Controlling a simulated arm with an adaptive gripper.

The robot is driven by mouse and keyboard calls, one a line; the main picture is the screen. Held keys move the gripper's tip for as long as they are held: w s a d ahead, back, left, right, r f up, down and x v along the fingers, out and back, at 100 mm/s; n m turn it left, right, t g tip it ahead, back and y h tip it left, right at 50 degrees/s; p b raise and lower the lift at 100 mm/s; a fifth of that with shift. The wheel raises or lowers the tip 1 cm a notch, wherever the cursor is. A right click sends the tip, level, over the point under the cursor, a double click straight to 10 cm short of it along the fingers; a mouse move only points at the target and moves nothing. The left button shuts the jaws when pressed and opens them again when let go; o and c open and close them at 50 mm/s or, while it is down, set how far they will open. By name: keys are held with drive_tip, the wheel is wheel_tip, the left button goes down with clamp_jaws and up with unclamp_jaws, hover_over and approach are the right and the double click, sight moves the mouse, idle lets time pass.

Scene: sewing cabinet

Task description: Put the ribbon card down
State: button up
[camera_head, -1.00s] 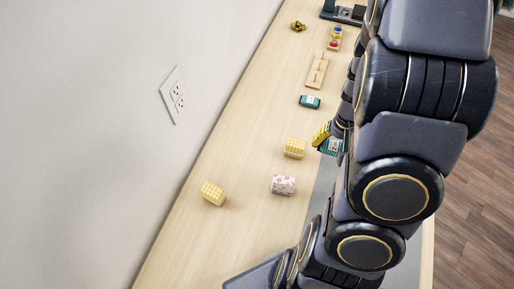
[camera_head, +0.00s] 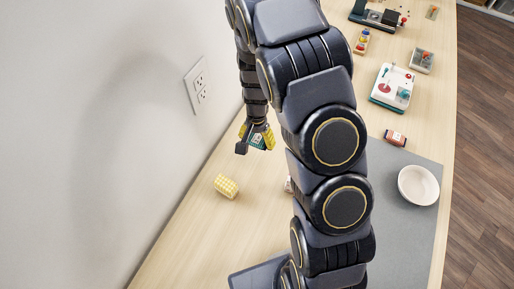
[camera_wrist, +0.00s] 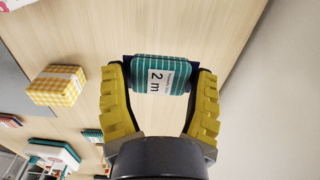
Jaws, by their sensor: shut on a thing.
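The ribbon card, a teal striped piece with a white "2 m" label, is held between the yellow fingers of my gripper (camera_wrist: 160,68). The card (camera_wrist: 161,84) fills the gap between the fingertips in the wrist view, with the wooden table behind it. In the head view the card (camera_head: 257,141) shows small between the fingers of my gripper (camera_head: 256,137), over the wall side of the table (camera_head: 215,235). The gap between card and tabletop is hard to judge.
A yellow gingham block (camera_head: 226,186) stands nearer the body camera; my arm nearly hides a patterned white block. A gingham block (camera_wrist: 57,86) is left in the wrist view. A bowl (camera_head: 418,185) sits on the grey mat (camera_head: 400,235). The wall (camera_head: 120,130) is close.

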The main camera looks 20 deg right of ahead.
sight(257, 152)
drive_tip(key=shift+f, duration=2.6)
drive_tip(key=o, duration=0.8)
drive_tip(key=shift+f, duration=0.1)
drive_tip(key=shift+c, duration=0.2)
